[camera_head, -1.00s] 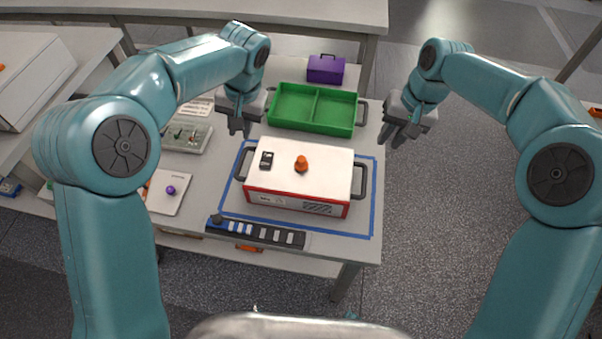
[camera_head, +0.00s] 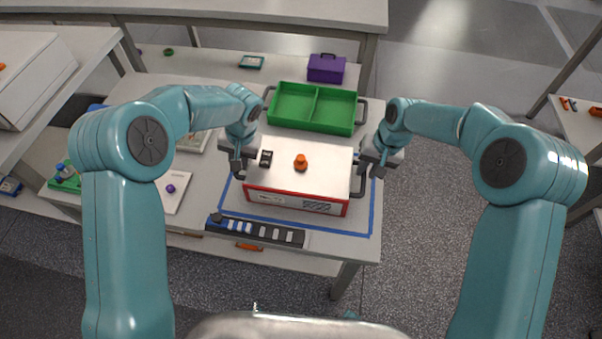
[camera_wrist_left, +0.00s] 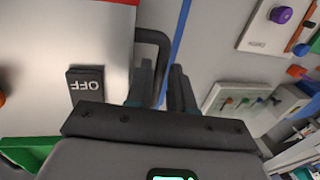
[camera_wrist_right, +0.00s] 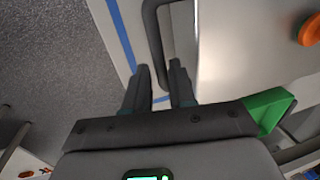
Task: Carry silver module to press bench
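The silver module (camera_head: 290,180) is a box with a pale top, red trim, an orange knob (camera_head: 301,162) and a black switch (camera_head: 266,158) marked OFF in the left wrist view. It sits on a table inside a blue tape outline. My left gripper (camera_head: 237,166) is at its left handle, and my right gripper (camera_head: 377,166) is at its right handle. In the left wrist view the open fingers (camera_wrist_left: 160,92) have the dark handle (camera_wrist_left: 155,45) between them. In the right wrist view the open fingers (camera_wrist_right: 160,92) also straddle the handle (camera_wrist_right: 153,30). No grip shows.
A green divided tray (camera_head: 313,108) stands behind the module. A black strip with blue and white blocks (camera_head: 256,232) lies in front. A purple case (camera_head: 326,68) stands farther back. Grey floor (camera_head: 430,220) is open to the right of the table.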

